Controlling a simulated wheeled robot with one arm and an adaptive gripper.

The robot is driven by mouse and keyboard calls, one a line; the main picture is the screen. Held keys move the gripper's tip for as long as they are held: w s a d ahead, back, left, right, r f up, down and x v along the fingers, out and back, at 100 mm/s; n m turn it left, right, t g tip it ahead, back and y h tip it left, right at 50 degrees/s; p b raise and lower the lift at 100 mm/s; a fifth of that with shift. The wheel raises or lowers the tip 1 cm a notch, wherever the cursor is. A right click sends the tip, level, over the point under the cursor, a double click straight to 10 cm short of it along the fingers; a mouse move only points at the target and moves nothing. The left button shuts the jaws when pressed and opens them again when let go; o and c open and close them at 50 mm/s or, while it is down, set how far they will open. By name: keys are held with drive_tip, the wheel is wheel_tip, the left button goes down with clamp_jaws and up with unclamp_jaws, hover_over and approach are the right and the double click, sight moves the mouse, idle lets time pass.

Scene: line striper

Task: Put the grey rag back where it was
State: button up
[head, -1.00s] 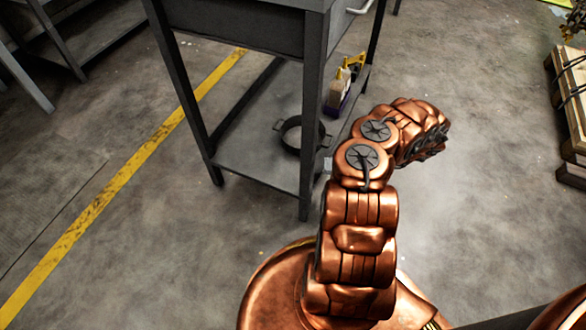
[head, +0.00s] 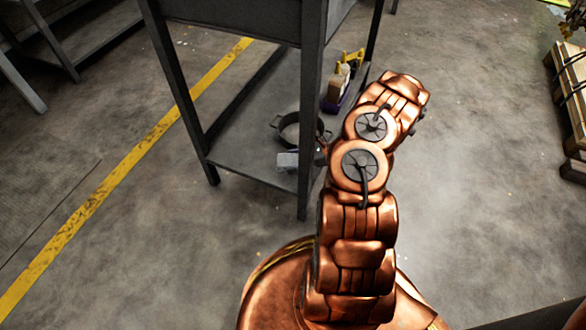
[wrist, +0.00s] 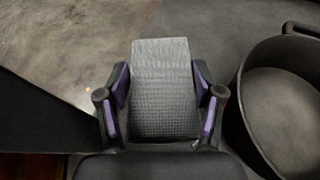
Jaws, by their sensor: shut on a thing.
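The grey rag (wrist: 164,90) is a folded, textured block between the two purple-padded fingers of my gripper (wrist: 162,98) in the wrist view. My gripper is shut on it from both sides. In the head view the rag (head: 287,160) shows as a small light grey block at the lower shelf (head: 235,160) of the table, just in front of the round dark pot. I cannot tell whether it touches the shelf. The table leg and my arm hide most of my gripper there.
The dark pot (head: 291,131) stands on the shelf; in the wrist view the pot (wrist: 285,110) is close right of my gripper. A caddy with bottles (head: 338,92) stands farther back. The front table leg (head: 308,120) is close to my arm. Wooden pallets (head: 572,100) are at right.

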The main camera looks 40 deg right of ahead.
drive_tip(key=shift+f+b, duration=0.85)
drive_tip(key=shift+f, duration=0.85)
drive_tip(key=shift+f, duration=0.1)
drive_tip(key=shift+f, duration=0.15)
drive_tip(key=o, duration=0.8)
drive_tip(key=shift+c, duration=0.2)
drive_tip(key=shift+r, duration=0.3)
drive_tip(key=p+v, duration=0.4)
drive_tip(key=v, duration=0.8)
